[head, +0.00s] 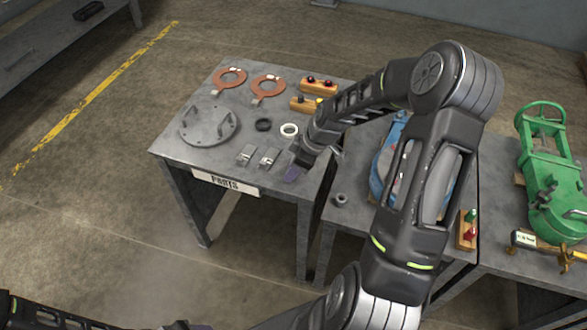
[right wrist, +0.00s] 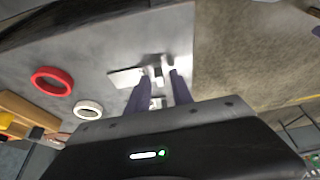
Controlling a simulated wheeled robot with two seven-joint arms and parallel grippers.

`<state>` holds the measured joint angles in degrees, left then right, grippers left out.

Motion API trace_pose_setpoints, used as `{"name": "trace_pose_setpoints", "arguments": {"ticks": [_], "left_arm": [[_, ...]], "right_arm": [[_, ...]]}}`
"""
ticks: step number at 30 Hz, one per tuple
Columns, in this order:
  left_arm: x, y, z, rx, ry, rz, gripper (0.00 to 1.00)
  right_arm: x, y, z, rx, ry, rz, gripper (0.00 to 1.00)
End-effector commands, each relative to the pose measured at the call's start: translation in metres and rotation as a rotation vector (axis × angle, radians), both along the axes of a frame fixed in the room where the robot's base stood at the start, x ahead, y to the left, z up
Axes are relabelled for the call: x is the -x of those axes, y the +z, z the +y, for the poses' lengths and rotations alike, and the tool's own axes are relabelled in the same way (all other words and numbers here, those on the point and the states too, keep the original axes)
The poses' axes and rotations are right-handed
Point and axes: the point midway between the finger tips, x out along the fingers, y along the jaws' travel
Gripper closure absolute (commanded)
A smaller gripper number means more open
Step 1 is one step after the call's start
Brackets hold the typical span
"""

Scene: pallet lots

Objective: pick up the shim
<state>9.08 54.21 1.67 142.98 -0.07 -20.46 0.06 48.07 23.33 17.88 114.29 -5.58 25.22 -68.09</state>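Two small grey metal pieces lie side by side near the front edge of the parts table, a left one (head: 245,155) and a right one (head: 268,158). They look like slotted shims, too small to make out clearly. My right gripper (head: 292,173) is low over the table, just right of the right piece. In the right wrist view its two dark fingers (right wrist: 160,82) are apart, with a pale metal piece (right wrist: 125,77) beside the left fingertip. Bright shapes between the fingertips are unclear; I see no grip on anything. My left arm shows only at the bottom left, its gripper out of sight.
A blue machine (head: 386,165) and a green one (head: 540,165) stand right.

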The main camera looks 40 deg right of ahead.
Motion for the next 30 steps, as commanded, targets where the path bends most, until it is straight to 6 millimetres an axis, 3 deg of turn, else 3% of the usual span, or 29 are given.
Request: {"name": "trace_pose_setpoints", "arguments": {"ticks": [9, 30], "left_arm": [[0.0, 0.0, 0.0, 0.0, 0.0, 0.0, 0.44], [0.0, 0.0, 0.0, 0.0, 0.0, 0.0, 0.44]], "right_arm": [[0.0, 0.0001, 0.0, 0.0, 0.0, 0.0, 1.0], [-0.0004, 0.002, -0.0002, 0.001, 0.001, -0.001, 1.0]]}}
